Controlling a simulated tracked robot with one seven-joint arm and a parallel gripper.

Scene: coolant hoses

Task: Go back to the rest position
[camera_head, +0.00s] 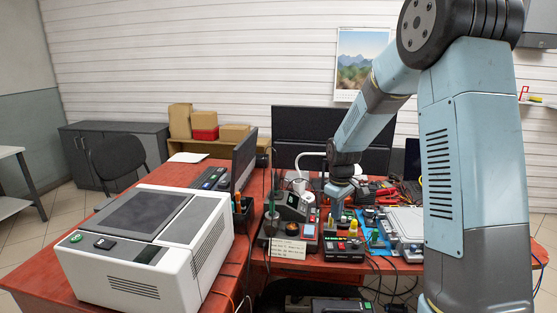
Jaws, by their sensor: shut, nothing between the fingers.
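My gripper (337,218) is at the lower end of my blue-grey arm, pointing down over the cluttered far part of the red desk (185,174). It is small in the view; it looks shut and empty. My arm rises from the lower right, bends at a high elbow and slopes down to the left to the gripper. A small box with coloured buttons (344,247) is just below the gripper in the picture. I cannot tell the exact height of the fingers above it. No coolant hose can be made out for certain.
A large white-grey machine (190,262) stands on the desk at left. A soldering-station-like unit (291,208), a grey case (405,222), red-handled tools (385,191) and dark monitors (293,124) crowd around the gripper. Cables hang at the desk's front edge. The space above the desk's left side is free.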

